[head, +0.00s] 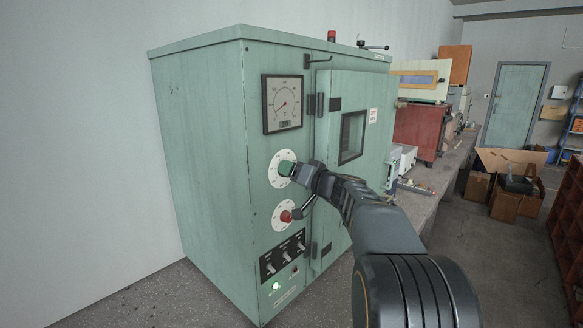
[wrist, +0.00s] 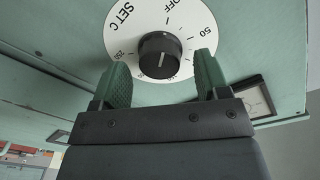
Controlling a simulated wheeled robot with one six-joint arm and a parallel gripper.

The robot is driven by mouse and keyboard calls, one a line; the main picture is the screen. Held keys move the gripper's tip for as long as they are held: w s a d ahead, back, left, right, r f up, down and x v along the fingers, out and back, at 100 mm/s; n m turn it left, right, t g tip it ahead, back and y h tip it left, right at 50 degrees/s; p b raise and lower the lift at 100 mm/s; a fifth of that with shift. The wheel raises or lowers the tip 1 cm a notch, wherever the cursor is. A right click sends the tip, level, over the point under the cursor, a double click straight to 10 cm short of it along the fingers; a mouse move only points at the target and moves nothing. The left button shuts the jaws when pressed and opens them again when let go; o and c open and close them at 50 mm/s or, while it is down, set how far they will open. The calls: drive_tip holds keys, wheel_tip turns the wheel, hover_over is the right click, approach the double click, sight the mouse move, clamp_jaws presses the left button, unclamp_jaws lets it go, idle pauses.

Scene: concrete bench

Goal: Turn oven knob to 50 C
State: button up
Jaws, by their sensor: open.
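The green oven (head: 205,140) stands on the bench with its door shut. In the wrist view, a black oven knob (wrist: 160,55) sits on a white dial (wrist: 125,22) marked SET C, OFF, 50 and 250. A pale line on the knob points down in the picture, away from OFF; the number it meets is hidden or unreadable. My gripper (wrist: 162,77) is open, with one green finger on either side below the knob; I cannot tell whether they touch it. In the head view, my gripper (head: 287,169) is at the upper dial (head: 273,178) and hides its knob.
Switches (head: 283,256) and a lit green lamp (head: 276,286) are lower. Other equipment stands farther back along the bench.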

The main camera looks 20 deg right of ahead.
drive_tip(key=shift+w+a, duration=0.2)
drive_tip(key=shift+w, duration=0.3)
drive_tip(key=c, duration=0.9)
